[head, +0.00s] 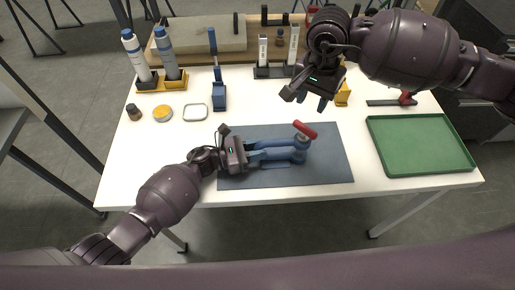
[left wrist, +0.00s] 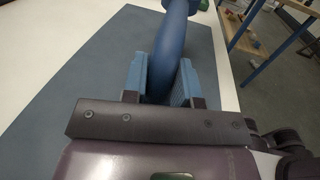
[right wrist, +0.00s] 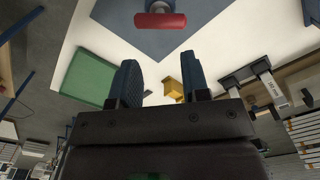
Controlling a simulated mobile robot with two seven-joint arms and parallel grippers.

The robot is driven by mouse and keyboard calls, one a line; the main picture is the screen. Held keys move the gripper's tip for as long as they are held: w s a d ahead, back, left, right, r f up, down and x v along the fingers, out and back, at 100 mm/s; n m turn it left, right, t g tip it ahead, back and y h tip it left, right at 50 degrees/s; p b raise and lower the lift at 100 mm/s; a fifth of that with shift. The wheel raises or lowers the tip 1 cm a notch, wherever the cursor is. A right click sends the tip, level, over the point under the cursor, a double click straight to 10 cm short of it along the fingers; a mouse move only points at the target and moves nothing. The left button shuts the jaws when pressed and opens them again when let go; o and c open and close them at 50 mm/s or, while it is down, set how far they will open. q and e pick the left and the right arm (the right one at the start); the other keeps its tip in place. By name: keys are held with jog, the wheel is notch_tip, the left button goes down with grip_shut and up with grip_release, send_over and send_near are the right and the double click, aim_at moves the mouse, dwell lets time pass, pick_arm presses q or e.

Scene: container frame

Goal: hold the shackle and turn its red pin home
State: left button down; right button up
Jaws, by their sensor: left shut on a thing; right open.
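A blue shackle (head: 278,155) lies on the dark mat (head: 330,172), its two legs pointing right. Its red pin (head: 305,130) has a bar-shaped head at the right end, on the far side of the legs. The red pin head also shows at the top of the right wrist view (right wrist: 160,20). My left gripper (head: 243,155) is shut on the left end of the shackle; in the left wrist view the blue bar (left wrist: 168,55) sits between the fingers. My right gripper (head: 308,98) is open and empty, above the table and apart from the pin. The pin's threaded end is hidden.
A green tray (head: 420,146) lies at the right of the white table (head: 200,185). Bottles in a yellow holder (head: 162,86), a blue stand (head: 219,98), small round containers and a yellow block (right wrist: 173,88) stand towards the back. The mat around the shackle is clear.

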jog(key=shift+o, duration=0.6)
notch_tip(320, 180, up, 4)
jog(key=r+n+t+h, duration=0.1)
jog(key=n+t+h, duration=0.1)
jog(key=n, duration=0.3)
send_over(306, 128)
jog(key=w+a, duration=0.1)
jog(key=a, duration=0.1)
jog(key=f+n, duration=0.3)
jog(key=f, duration=0.2)
jog(key=d+f+n, duration=0.1)
jog(key=f+n, duration=0.3)
jog(key=d+f+n, duration=0.1)
jog(key=f+n, duration=0.2)
jog(key=f, duration=0.2)
jog(key=shift+s+f+n+g, duration=0.3)
jog(key=shift+s+f+n, duration=0.05)
jog(key=shift+s+n, duration=0.05)
jog(key=shift+c, duration=0.4)
jog(key=shift+a, duration=0.1)
grip_shut()
